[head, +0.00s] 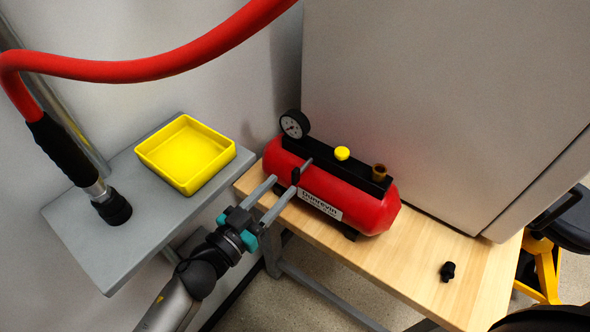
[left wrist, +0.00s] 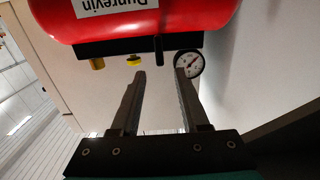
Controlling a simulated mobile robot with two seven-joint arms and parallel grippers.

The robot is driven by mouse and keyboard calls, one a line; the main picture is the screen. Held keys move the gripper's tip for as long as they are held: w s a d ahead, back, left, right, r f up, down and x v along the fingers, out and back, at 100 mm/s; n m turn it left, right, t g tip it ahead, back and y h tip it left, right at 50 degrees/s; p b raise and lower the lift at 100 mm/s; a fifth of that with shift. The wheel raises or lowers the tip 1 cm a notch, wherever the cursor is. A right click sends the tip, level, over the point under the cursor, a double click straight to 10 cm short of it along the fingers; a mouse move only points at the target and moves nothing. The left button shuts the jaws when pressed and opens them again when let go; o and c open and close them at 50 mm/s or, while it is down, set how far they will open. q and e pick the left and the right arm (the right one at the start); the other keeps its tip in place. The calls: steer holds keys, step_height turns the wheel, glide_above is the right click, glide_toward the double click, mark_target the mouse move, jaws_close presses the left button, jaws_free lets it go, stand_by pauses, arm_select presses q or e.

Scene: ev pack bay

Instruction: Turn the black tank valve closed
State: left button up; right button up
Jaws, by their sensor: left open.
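The red tank (head: 345,198) lies on the wooden bench, with a black rail along its top. The black tank valve (head: 296,175) shows as a small dark lever near the gauge end of the tank. In the left wrist view the black lever (left wrist: 159,50) stands out from the rail, in line with the space between the fingers. My left gripper (head: 284,184) is open and empty, its fingertips close to the lever. Whether they touch it, I cannot tell. The fingers also show in the left wrist view (left wrist: 160,72). My right gripper is not in view.
A round gauge (head: 294,124), yellow knob (head: 342,153) and brass fitting (head: 379,173) sit on the tank. A yellow tray (head: 222,162) rests on the grey shelf (head: 95,237). A red hose (head: 150,66) hangs above. A small black part (head: 448,271) lies on the bench (head: 400,275).

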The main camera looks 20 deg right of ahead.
mark_target(293, 174)
arm_select(q)
steer(key=b+x, duration=0.1)
steer(key=x, duration=0.5)
steer(key=shift+w+d, duration=0.2)
steer(key=shift+d, duration=0.05)
jaws_close()
stand_by(0.3)
